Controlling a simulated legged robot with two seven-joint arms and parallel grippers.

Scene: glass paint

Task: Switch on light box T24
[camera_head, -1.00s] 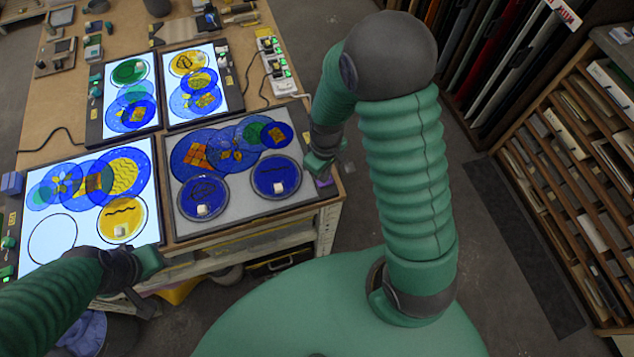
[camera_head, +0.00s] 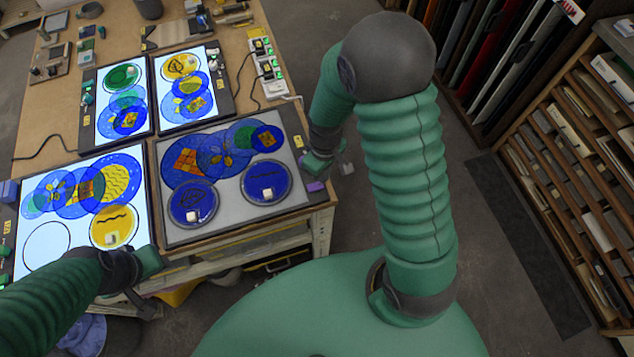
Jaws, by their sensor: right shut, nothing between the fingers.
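Four light boxes lie on the table. The near right box (camera_head: 222,222) has a dull grey, unlit panel with blue painted discs on it. The near left box (camera_head: 40,278), far left box (camera_head: 103,78) and far right box (camera_head: 162,118) glow white. I cannot read which label is T24. The grey box's right frame (camera_head: 292,120) shows a small control (camera_head: 298,142) and a yellow label. My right gripper (camera_head: 320,168) is shut and empty, just right of that frame at the table's edge. My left gripper (camera_head: 150,265) is at the table's front edge; its jaws are unclear.
A purple block (camera_head: 316,186) lies at the right table corner by my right gripper. A power strip (camera_head: 268,70) with green lights stands behind the grey box. Small tools clutter the back.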

